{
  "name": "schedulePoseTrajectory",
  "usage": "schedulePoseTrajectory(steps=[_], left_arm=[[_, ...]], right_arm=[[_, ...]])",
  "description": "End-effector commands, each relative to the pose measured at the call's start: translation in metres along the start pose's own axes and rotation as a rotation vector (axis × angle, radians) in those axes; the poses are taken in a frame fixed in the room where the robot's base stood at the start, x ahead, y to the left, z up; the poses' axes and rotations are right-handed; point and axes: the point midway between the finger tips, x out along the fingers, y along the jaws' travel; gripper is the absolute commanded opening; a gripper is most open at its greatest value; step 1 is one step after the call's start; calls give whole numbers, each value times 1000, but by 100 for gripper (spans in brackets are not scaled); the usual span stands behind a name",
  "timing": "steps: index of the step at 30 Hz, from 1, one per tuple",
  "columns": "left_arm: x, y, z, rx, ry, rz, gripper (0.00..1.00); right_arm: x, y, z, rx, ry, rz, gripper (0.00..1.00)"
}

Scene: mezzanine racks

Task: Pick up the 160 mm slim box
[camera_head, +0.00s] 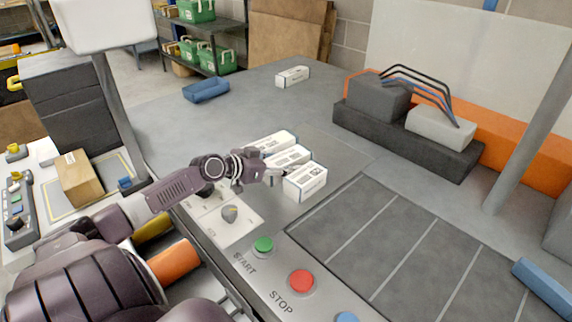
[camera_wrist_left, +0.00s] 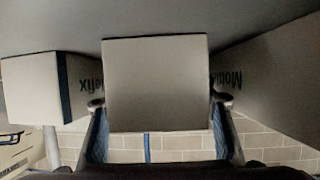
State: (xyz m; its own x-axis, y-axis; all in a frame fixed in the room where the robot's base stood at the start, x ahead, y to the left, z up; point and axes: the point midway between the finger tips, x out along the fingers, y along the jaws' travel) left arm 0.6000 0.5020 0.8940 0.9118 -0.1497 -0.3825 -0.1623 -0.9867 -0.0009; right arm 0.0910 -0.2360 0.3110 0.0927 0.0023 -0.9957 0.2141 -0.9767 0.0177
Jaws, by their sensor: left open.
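Three white boxes stand side by side on the grey bench in the head view: a far box (camera_head: 272,142), a middle box (camera_head: 290,156) and a near box (camera_head: 307,181). I cannot tell which is the 160 mm slim box. My left gripper (camera_head: 276,176) is low at the near ends of the row. In the left wrist view, the open left gripper (camera_wrist_left: 160,101) has its fingertips at either side of a plain box end face (camera_wrist_left: 155,75). Neighbouring boxes, a left one (camera_wrist_left: 30,92) and a right one (camera_wrist_left: 268,75), stand close by. The right gripper is out of view.
Another white box (camera_head: 292,76) and a blue object (camera_head: 206,90) lie farther back. A dark fixture (camera_head: 400,135) with cables is at the right. A control panel with a green button (camera_head: 263,244) and a red button (camera_head: 301,281) lies in front.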

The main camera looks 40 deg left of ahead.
Motion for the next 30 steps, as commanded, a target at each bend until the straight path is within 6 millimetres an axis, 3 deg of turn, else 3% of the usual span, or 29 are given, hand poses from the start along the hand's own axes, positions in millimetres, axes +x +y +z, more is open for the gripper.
schedulePoseTrajectory(steps=[3,15,24,30], left_arm=[[0,0,0,-1,0,0,52],[0,0,-1,-1,3,-1,9],[-2,0,-4,0,3,-1,9],[-9,0,-22,4,4,0,9]], right_arm=[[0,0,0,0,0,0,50],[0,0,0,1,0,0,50],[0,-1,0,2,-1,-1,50],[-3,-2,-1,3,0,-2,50]])
